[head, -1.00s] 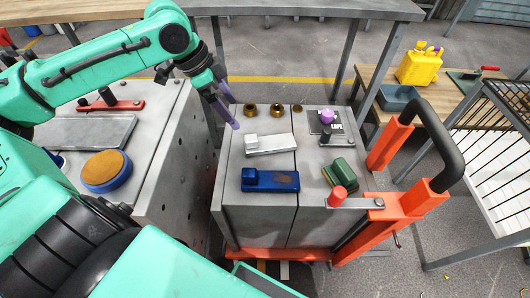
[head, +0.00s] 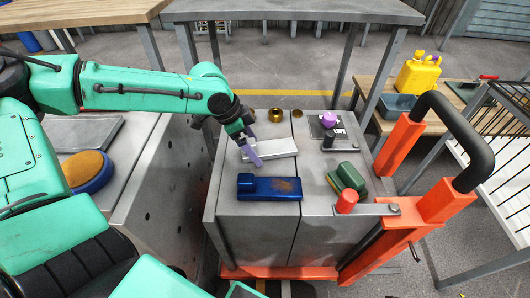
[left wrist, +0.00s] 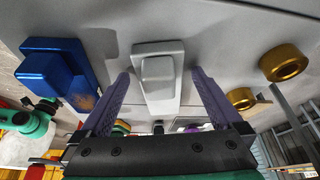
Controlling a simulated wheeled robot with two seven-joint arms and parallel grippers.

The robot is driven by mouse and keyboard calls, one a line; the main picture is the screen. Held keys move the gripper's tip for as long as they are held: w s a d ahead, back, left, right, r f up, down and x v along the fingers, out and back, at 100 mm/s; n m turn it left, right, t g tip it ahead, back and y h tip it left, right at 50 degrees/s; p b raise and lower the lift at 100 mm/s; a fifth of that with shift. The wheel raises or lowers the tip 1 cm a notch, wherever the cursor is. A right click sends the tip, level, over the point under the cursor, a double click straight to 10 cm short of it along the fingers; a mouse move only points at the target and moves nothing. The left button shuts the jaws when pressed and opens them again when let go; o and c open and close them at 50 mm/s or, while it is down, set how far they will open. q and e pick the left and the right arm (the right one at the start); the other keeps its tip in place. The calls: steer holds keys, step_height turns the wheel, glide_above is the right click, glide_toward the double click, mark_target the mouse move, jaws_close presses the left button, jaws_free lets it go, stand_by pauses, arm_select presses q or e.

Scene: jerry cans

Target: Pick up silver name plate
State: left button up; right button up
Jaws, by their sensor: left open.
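The silver name plate (head: 279,149) is a pale grey flat bar with a raised block at one end, lying on the grey cart top. In the left wrist view the silver name plate (left wrist: 158,75) lies between my two purple fingers. My left gripper (head: 256,158) is open at the plate's left end, and its fingers partly cover that end. It also shows in the left wrist view (left wrist: 160,85), with the fingers apart on either side of the plate. Whether the fingers touch the plate cannot be told. My right gripper is not in view.
A blue name plate (head: 268,188) lies just in front, with brass rings (head: 276,115) behind. A green block (head: 347,177), a red cylinder (head: 347,202) and a black plate with a purple knob (head: 329,120) are to the right.

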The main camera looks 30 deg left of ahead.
arm_select(q)
steer(key=shift+r, duration=0.1)
steer(key=c, duration=1.5)
